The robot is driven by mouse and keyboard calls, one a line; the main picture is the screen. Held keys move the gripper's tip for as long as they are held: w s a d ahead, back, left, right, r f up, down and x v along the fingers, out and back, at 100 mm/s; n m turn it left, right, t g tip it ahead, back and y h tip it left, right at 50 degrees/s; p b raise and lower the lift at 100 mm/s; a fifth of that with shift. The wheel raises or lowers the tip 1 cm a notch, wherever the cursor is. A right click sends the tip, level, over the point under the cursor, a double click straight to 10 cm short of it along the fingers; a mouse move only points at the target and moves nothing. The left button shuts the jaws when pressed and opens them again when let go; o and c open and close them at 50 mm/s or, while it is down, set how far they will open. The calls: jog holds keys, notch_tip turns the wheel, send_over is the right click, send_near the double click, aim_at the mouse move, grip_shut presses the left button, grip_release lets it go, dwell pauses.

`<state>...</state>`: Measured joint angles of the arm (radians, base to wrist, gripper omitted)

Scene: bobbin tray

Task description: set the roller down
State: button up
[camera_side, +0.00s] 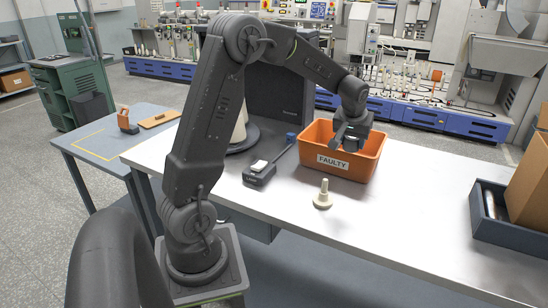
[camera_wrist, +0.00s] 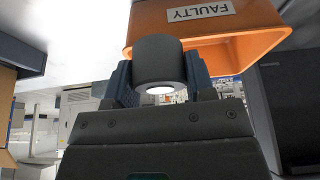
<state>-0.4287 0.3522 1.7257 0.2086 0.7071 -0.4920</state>
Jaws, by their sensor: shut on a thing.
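The roller (camera_wrist: 157,60) is a short, dark grey, hollow cylinder with a bright opening at its lower end in the wrist view. My gripper (camera_wrist: 160,82) is shut on it, with one blue-grey finger on each side. In the side view my gripper (camera_side: 350,138) is at the orange bin (camera_side: 338,163) labelled FAULTY, by its upper front part. The roller is too small and dark there to make out clearly. The bin also shows behind the roller in the wrist view (camera_wrist: 240,48). I cannot tell whether the roller is below the bin's rim.
A cream peg on a round base (camera_side: 323,198) stands in front of the bin. A dark device with a white top (camera_side: 259,174) and a lever is left of it. A dark tray (camera_side: 500,232) with a metallic cylinder is far right. The white table's (camera_side: 400,212) middle right is clear.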

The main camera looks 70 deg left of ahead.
jog(key=s+a+n+g, duration=0.1)
jog(key=s+a+n, duration=0.35)
jog(key=a, duration=0.95)
jog(key=n+g+y, duration=0.1)
jog(key=n+g, duration=0.1)
jog(key=n, duration=0.2)
send_over(271, 154)
jog(key=d, duration=0.1)
jog(key=shift+m, duration=0.35)
jog(key=f, duration=1.1)
jog(key=shift+d+f, duration=0.2)
jog(key=shift+f, duration=2.15)
jog(key=o, duration=0.9)
jog(key=shift+f, duration=0.15)
